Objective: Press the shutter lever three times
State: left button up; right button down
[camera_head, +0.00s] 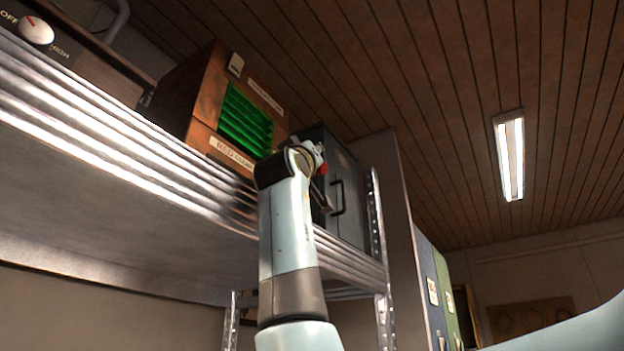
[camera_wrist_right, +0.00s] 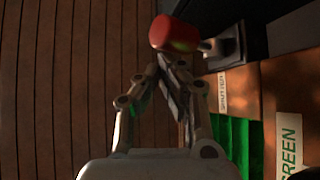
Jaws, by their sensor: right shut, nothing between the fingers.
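The shutter lever shows in the right wrist view as a red knob (camera_wrist_right: 174,33) on a short metal stem, which comes out of a dark mount (camera_wrist_right: 226,45). The red knob also shows in the head view (camera_head: 323,169), partly hidden by my arm. My right gripper (camera_wrist_right: 166,62) is shut and empty, its fingertips right by the knob; I cannot tell whether they touch it. The wooden box (camera_head: 205,95) with bright green slats (camera_head: 246,119) stands on the shelf beside the gripper. Its slats also show in the right wrist view (camera_wrist_right: 232,135). My left gripper is out of view.
A metal shelf (camera_head: 120,135) runs along the left under the boxes. A dark cabinet with a handle (camera_head: 338,198) stands right of the wooden box. A device with a white dial (camera_head: 37,31) is at the far left. Binders (camera_head: 432,290) stand at the right. Space toward the ceiling is free.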

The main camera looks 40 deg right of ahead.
jog(key=v, duration=0.7)
dwell(0.5)
jog(key=a+r+n+t+y+p, duration=0.2)
jog(key=a+r+n+p, duration=0.15)
jog(key=r, duration=0.45)
jog(key=p+x, duration=0.6)
jog(key=x, duration=0.4)
jog(key=shift+m, duration=0.25)
jog(key=f, duration=0.1)
jog(key=d+f, duration=0.1)
jog(key=d+f+p, duration=0.1)
jog(key=f, duration=0.1)
jog(key=shift+s, duration=0.15)
